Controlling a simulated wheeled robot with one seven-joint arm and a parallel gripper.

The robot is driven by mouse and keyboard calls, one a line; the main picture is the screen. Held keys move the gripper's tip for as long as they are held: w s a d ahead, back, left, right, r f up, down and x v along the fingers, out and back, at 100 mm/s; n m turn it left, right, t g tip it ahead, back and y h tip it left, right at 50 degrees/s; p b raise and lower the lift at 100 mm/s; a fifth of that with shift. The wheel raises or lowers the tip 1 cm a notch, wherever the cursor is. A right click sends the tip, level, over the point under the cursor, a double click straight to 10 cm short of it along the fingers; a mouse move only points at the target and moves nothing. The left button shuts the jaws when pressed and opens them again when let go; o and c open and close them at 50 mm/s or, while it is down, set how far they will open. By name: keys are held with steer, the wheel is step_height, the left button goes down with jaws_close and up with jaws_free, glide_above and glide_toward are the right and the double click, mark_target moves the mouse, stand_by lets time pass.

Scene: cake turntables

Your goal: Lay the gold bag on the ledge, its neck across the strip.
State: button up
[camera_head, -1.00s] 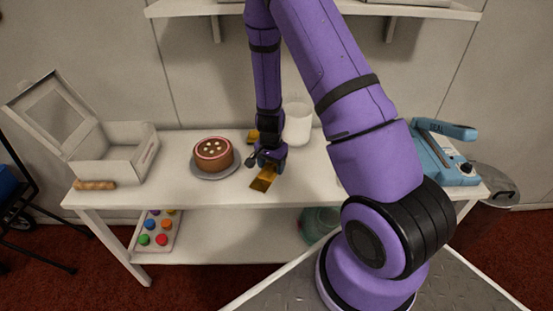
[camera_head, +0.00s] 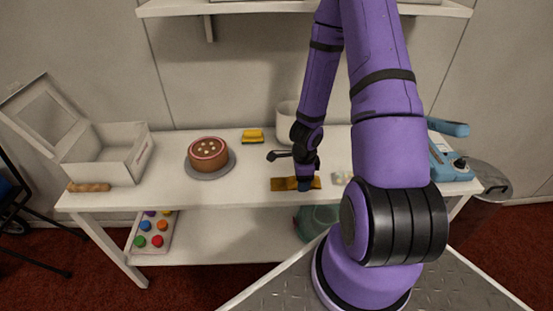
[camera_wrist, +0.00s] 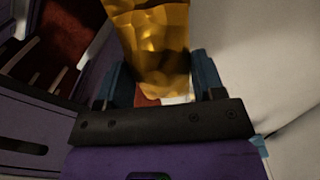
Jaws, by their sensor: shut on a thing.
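The gold bag (camera_head: 283,184) is in my gripper (camera_head: 304,186), over the front part of the white table. It lies roughly left to right in the head view, with most of it showing left of the fingers. In the wrist view the shiny gold bag (camera_wrist: 155,40) stands between the two blue fingers, which are shut on it. I cannot tell whether it touches the tabletop.
A chocolate cake (camera_head: 208,152) sits on a grey turntable. A yellow item (camera_head: 252,136) lies at the back, near a white canister (camera_head: 286,122). A small clear item (camera_head: 342,177) lies right of my gripper. An open white box (camera_head: 110,155) stands left; a shelf (camera_head: 250,9) hangs above.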

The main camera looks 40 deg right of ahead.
glide_above(286, 163)
steer(key=shift+f, duration=2.5)
steer(key=shift+s+f, duration=0.1)
steer(key=o, duration=1)
